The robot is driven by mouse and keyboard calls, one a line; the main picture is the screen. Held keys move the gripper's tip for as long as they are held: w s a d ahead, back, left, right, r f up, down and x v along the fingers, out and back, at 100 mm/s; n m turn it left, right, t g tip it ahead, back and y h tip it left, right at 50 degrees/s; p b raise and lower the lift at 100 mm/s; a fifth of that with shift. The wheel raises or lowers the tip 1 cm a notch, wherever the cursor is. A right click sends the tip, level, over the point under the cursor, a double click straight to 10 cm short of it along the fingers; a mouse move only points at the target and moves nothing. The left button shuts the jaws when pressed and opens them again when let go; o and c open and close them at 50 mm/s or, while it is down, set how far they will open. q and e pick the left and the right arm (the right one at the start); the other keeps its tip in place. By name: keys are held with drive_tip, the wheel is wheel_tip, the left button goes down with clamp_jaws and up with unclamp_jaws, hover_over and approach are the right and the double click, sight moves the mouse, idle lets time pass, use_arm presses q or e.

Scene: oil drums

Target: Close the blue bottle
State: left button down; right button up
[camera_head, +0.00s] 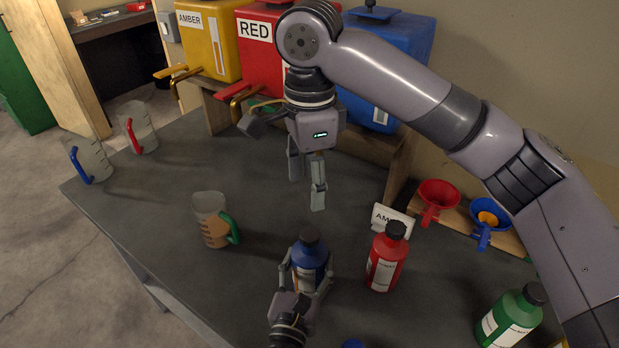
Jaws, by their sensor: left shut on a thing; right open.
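The blue bottle (312,255) stands upright on the grey table at the lower middle. A dark cap (309,236) shows on its top; I cannot tell whether it is tight. My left gripper (306,272) comes from below and is shut around the bottle's sides. My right gripper (306,188) hangs above and behind the bottle, pointing down, with its fingers open and empty. It is apart from the cap.
A red bottle (386,260) stands close on the right, a green bottle (513,317) farther right. A jug with orange liquid (212,222) stands left. Red (439,193) and blue (489,212) funnels sit on a wooden rack. Amber, red and blue tanks stand behind. The table's left middle is clear.

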use_arm(q)
drive_tip(key=shift+c, duration=2.2)
unclamp_jaws()
drive_tip(key=v, duration=1.2)
drive_tip(key=shift+s, duration=0.1)
